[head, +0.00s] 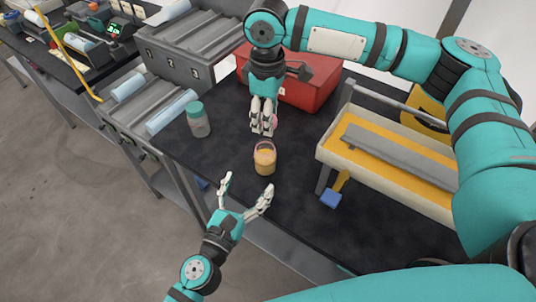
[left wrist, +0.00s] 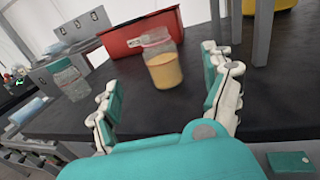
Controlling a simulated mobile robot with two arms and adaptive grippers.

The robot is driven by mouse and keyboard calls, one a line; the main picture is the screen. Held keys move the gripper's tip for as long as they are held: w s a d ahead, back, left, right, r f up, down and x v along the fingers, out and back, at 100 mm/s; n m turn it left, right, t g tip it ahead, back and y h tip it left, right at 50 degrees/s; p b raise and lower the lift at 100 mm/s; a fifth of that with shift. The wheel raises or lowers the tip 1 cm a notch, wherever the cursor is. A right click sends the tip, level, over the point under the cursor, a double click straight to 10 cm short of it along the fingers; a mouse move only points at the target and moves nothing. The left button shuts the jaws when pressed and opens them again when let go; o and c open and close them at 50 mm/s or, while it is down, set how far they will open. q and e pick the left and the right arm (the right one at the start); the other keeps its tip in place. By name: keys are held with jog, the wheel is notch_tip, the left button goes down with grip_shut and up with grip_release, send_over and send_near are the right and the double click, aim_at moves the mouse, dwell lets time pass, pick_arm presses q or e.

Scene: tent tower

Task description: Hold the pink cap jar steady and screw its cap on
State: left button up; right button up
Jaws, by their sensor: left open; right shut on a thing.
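The jar (head: 264,160), clear with orange-yellow contents, stands upright on the dark table. No cap shows on its top; it also shows in the left wrist view (left wrist: 163,68). My right gripper (head: 263,128) points down just above and behind the jar, apart from it, shut on the pink cap (head: 273,121), which is mostly hidden by the fingers. My left gripper (head: 247,187) is open and empty in front of the jar. In the left wrist view, its fingers (left wrist: 162,95) spread to either side, with the jar beyond them.
A teal-capped clear jar (head: 199,121) stands to the left. A red toolbox (head: 310,92) is behind, and a cream tray with a yellow inside (head: 335,152) stands at right. A blue block (head: 330,198) lies by the tray's leg. Grey racks (head: 165,70) stand at back left.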

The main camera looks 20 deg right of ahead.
aim_at(266, 152)
pick_arm(q)
jog(key=shift+s+a+r, duration=0.2)
jog(key=shift+s+a, duration=0.15)
jog(key=shift+s, duration=0.05)
jog(key=x, duration=1.2)
jog(key=shift+w+d+f, duration=0.1)
jog(key=shift+w+f, duration=0.05)
jog(key=shift+f, duration=0.05)
grip_shut()
